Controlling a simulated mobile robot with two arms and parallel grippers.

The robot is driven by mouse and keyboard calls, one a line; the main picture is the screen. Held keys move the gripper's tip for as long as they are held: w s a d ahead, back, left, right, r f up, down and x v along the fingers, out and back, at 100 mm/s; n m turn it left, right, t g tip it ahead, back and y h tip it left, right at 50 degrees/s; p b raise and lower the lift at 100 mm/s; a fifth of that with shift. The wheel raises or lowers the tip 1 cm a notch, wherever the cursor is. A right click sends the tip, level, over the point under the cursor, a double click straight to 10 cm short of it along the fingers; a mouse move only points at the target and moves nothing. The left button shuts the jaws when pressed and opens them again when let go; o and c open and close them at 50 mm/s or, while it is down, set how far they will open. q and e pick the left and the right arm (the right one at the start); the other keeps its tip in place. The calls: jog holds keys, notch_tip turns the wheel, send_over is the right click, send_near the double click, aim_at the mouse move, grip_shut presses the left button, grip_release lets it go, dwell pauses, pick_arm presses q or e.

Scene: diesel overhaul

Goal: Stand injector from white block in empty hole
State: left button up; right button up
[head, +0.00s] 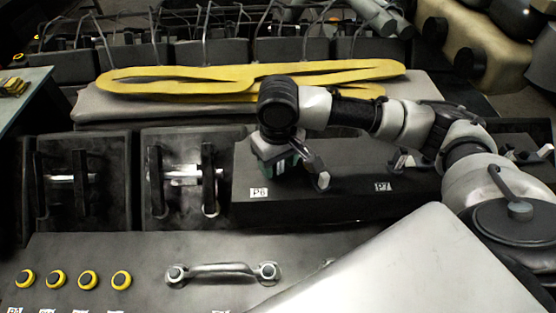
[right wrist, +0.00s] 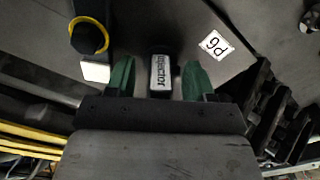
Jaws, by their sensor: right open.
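My right gripper (head: 281,165) points down over the dark cover near the P6 label in the head view. In the right wrist view its two green fingers (right wrist: 158,78) are open. A small white block (right wrist: 95,71) shows beside the left finger, next to a black part with a yellow ring (right wrist: 88,37). I cannot make out an empty hole. My left gripper is not in view.
The dark cover (head: 345,205) carries the P6 label (head: 259,192) and the P7 label (head: 383,186). Two open bays (head: 82,185) lie to the left. A yellow strap (head: 180,84) lies behind. A panel with a handle (head: 222,271) and yellow-ringed buttons (head: 88,279) is in front.

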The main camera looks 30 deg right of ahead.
notch_tip(320, 180, up, 11)
jog(key=shift+f+b, duration=0.1)
jog(key=shift+b, duration=0.6)
